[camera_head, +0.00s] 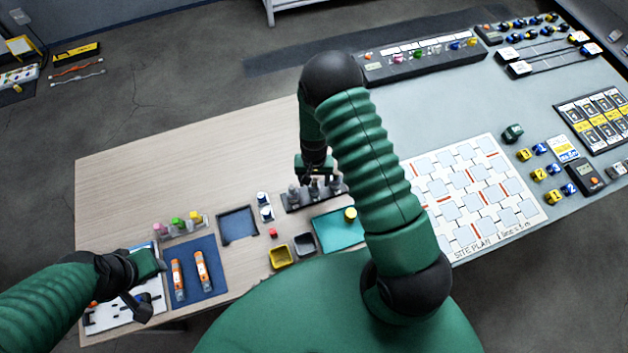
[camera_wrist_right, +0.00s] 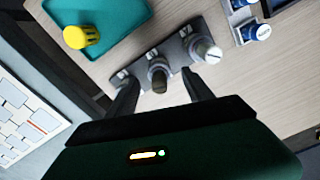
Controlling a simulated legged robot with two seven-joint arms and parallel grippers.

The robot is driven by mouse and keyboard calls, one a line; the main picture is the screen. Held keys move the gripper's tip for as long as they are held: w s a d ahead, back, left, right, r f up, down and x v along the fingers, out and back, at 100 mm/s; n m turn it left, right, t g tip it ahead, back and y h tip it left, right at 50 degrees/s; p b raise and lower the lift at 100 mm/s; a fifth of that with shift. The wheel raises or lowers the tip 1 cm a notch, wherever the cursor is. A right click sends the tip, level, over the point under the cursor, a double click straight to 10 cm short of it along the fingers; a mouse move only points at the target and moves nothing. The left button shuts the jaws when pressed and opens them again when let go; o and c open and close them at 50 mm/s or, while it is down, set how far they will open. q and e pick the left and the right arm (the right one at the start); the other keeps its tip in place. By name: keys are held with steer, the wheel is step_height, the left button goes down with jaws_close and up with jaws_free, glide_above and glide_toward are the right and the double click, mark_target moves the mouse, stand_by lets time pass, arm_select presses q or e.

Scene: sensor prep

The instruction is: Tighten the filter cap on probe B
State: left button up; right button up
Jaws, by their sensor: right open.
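A dark rack (camera_head: 330,198) with several grey probes stands on the wooden table. It also shows in the right wrist view (camera_wrist_right: 177,49). The middle probe (camera_wrist_right: 158,72), with a dark top, stands between my open right fingers (camera_wrist_right: 160,92); I cannot tell whether they touch it. A probe with a pale cap (camera_wrist_right: 206,50) stands to its right. A third position is partly hidden behind my left-hand finger. The labels are too small to read, so I cannot tell which is probe B. My right gripper (camera_head: 314,176) is above the rack. My left gripper (camera_head: 148,290) is over the white board at the left; its opening is unclear.
A teal tray (camera_head: 327,233) with a yellow cap (camera_head: 351,214) lies beside the rack. Yellow (camera_head: 281,257) and dark (camera_head: 304,244) bins, a dark blue tray (camera_head: 238,226) and a blue mat (camera_head: 206,282) with orange tools are near. The table's far left is clear.

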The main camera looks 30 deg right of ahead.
mark_target(314, 180)
steer(key=shift+o, duration=1.2)
steer(key=shift+r+p, duration=0.5)
steer(key=shift+r, duration=0.2)
step_height(314, 180, up, 6)
steer(key=p, duration=0.4)
steer(key=shift+p, duration=0.3)
steer(key=shift+a+r+b, duration=0.1)
steer(key=shift+b, duration=0.2)
steer(key=s+a+r+n+t+b, duration=0.2)
steer(key=s+a+r+n+b, duration=0.4)
steer(key=s+r+b, duration=0.3)
step_height(314, 180, up, 3)
steer(key=shift+s+a+r+n+t+b, duration=0.2)
steer(key=shift+a+n+t+b, duration=0.1)
steer(key=shift+a+n+b, duration=0.15)
